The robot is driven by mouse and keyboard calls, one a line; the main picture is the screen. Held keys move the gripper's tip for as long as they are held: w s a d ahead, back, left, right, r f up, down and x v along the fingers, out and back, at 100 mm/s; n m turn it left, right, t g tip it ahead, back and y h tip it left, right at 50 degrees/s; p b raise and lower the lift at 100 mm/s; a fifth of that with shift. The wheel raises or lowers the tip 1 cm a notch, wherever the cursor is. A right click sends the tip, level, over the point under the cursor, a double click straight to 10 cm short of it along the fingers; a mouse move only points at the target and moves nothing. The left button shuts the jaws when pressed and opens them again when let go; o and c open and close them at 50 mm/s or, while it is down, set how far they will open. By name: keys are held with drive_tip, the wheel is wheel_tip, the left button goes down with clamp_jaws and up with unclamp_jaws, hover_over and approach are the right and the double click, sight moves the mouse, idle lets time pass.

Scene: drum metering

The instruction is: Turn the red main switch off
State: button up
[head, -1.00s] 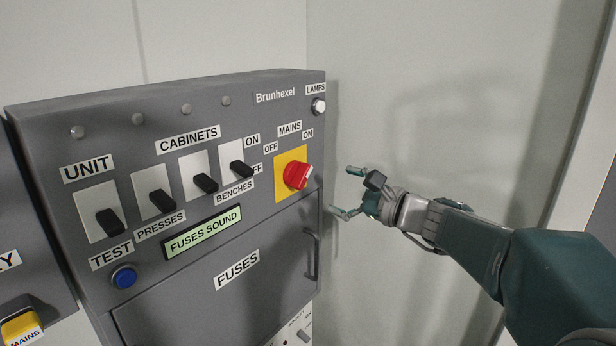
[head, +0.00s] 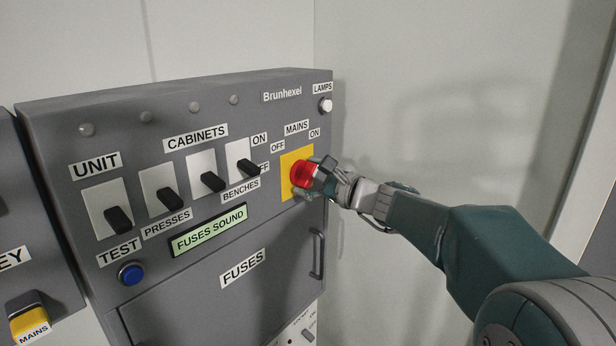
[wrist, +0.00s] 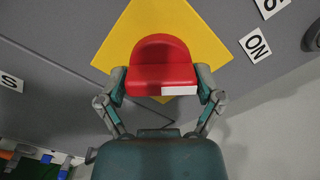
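The red main switch (head: 301,174) is a rotary knob on a yellow plate (head: 290,191), at the right of the grey panel. My gripper (head: 318,178) is at the knob and hides part of its right side. In the wrist view, the red knob (wrist: 160,64) sits between my two fingers (wrist: 160,82), one close against each side, and they look shut on it. A white mark shows on the knob's near edge, right of its middle. The yellow plate (wrist: 119,48) looks like a diamond there, with the ON label (wrist: 255,46) to its right.
Left of the main switch are several black toggle switches (head: 212,182), a blue TEST button (head: 131,272) and a display (head: 209,229) reading FUSES SOUND. The LAMPS knob (head: 326,105) is above right. The fuse door handle (head: 318,253) is below. The wall to the right is bare.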

drive_tip(key=shift+c, duration=1.4)
drive_tip(key=shift+n, duration=0.3)
drive_tip(key=n, duration=0.3)
drive_tip(key=shift+f, duration=0.1)
drive_tip(key=n, duration=0.9)
drive_tip(key=shift+f+n, duration=0.1)
drive_tip(key=shift+n, duration=0.2)
drive_tip(key=n, duration=0.4)
drive_tip(key=shift+n, duration=0.3)
